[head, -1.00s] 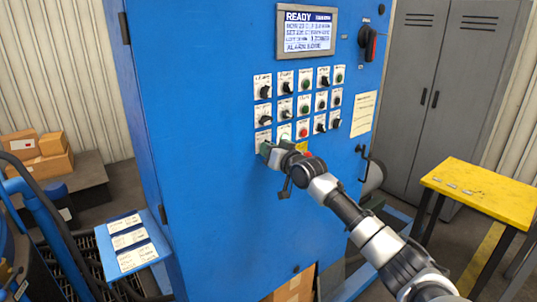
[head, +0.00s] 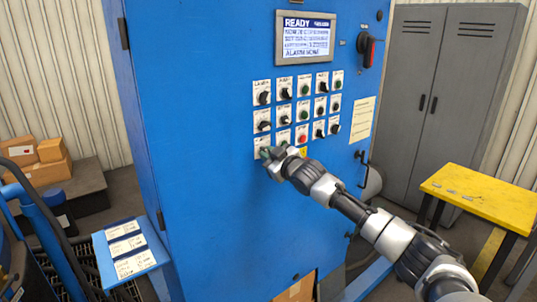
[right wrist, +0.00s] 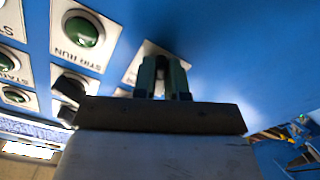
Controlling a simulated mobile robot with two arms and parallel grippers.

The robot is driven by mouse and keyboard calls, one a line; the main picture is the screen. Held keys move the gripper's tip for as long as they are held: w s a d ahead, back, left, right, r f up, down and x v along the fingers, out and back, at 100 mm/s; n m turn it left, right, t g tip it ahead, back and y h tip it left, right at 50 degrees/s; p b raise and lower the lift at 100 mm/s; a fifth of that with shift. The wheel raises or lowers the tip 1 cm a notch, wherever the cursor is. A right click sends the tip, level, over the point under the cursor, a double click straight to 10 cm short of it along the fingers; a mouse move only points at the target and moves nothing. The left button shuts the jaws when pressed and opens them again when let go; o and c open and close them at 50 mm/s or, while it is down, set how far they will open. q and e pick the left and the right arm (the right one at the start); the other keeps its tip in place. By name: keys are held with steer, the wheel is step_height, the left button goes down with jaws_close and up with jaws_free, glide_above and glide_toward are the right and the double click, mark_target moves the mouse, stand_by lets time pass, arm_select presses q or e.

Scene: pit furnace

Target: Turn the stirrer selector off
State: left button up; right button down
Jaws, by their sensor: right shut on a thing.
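The stirrer selector's white plate (head: 261,142) is at the bottom left of the button grid. My right gripper (head: 267,153) is at this plate and covers most of it and the knob. In the right wrist view the green fingers (right wrist: 166,75) are shut on a dark knob in front of the white plate (right wrist: 143,62). The knob's pointer direction and the plate's label are hidden. A green button labelled STIR RUN (right wrist: 84,31) is beside it. My left gripper is not in view.
Several other knobs and buttons are close to the gripper, including a red button (head: 302,139). The READY display (head: 305,37) is above them. A red-handled switch (head: 367,45) is at the upper right. A yellow table (head: 480,195) stands at the right.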

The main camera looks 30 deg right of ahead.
steer(key=shift+n, duration=0.5)
steer(key=c, duration=1.2)
jaws_free()
steer(key=shift+o, duration=0.2)
steer(key=s+b, duration=0.5)
steer(key=s, duration=0.5)
steer(key=shift+s+d, duration=0.4)
